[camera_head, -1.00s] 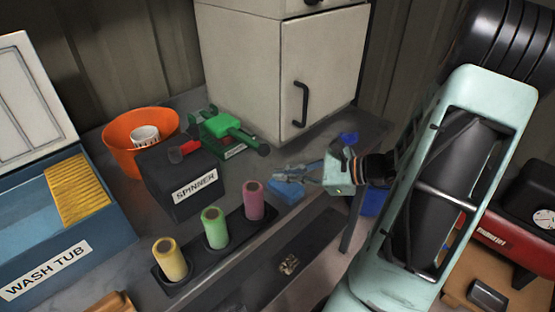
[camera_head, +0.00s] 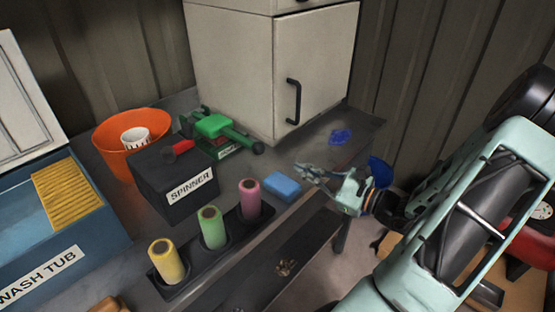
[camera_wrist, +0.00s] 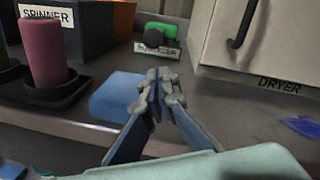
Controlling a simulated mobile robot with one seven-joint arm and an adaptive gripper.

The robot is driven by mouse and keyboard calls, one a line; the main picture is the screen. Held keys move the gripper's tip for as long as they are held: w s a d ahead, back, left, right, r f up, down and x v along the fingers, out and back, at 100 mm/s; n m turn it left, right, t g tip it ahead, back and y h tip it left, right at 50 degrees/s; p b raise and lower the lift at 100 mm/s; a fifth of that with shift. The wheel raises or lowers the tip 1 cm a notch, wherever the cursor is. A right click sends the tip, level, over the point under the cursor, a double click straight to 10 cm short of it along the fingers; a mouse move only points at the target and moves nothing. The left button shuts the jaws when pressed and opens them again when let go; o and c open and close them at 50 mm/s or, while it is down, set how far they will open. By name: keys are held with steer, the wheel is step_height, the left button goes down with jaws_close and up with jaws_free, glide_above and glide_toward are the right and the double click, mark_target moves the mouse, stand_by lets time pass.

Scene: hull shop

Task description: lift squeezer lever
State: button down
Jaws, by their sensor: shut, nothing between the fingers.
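The squeezer (camera_head: 215,127) is a green device with a dark base and a white label, on the bench in front of the white cabinet. Its green lever lies low and ends in a dark round knob (camera_head: 257,148) on the right. The squeezer also shows in the wrist view (camera_wrist: 160,36), knob toward me and the label partly readable. My gripper (camera_head: 302,170) is shut and empty. It is over the bench's front edge, right of the blue sponge-like block (camera_head: 282,186), apart from the squeezer. In the wrist view the fingertips (camera_wrist: 157,84) point toward the squeezer.
The black spinner box (camera_head: 175,180), orange bucket (camera_head: 118,150) and wash tub (camera_head: 95,250) stand left. A rack (camera_head: 232,232) holds pink, green and yellow cylinders. The white dryer cabinet (camera_head: 240,75) is behind. A blue crumpled piece (camera_head: 341,137) lies right. Bench between block and squeezer is clear.

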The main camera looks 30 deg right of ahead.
steer(key=x, duration=1)
steer(key=shift+r, duration=0.15)
